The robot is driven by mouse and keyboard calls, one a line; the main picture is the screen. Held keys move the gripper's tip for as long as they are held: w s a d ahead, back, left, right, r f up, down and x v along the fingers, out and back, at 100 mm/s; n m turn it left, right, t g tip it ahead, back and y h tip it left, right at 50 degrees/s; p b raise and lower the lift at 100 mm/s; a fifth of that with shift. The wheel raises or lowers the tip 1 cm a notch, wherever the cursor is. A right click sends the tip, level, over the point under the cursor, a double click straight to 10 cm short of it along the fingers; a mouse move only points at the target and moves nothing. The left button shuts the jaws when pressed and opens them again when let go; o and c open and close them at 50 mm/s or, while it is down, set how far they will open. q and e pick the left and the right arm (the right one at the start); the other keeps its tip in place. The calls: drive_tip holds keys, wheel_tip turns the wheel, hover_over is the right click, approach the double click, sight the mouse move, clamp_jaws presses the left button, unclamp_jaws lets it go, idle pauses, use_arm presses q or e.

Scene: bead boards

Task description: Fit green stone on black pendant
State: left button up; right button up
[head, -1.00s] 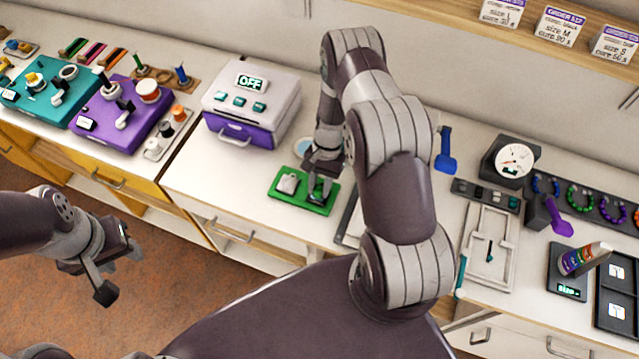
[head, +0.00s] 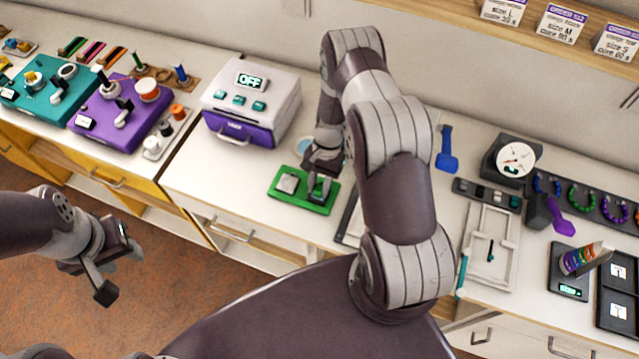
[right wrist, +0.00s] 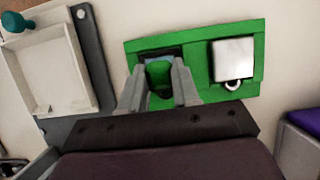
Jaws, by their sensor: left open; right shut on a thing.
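The green stone (right wrist: 159,74) is between the fingertips of my right gripper (right wrist: 158,84) in the right wrist view. The gripper is shut on it, over the left recess of a green tray (right wrist: 195,41). A dark part (right wrist: 164,94) shows just below the stone, perhaps the black pendant; the fingers and stone hide most of that recess, so I cannot tell whether the stone touches it. In the head view my right gripper (head: 319,187) is low over the right half of the tray. My left gripper (head: 113,268) is open and empty, off the counter's front.
A silver square pendant (right wrist: 232,59) with a ring lies in the tray's other recess. A white and purple OFF-labelled box (head: 250,105) stands behind left. A pale frame (head: 488,245) lies right of my right arm. The counter left of the tray is clear.

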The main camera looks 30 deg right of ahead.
sight(319, 186)
drive_tip(key=shift+f+b, duration=0.2)
drive_tip(key=shift+b, duration=0.1)
idle(0.5)
drive_tip(key=o, duration=1.4)
drive_tip(key=shift+r+p, duration=2.65)
drive_tip(key=shift+r, duration=0.95)
drive_tip(key=shift+f, duration=0.1)
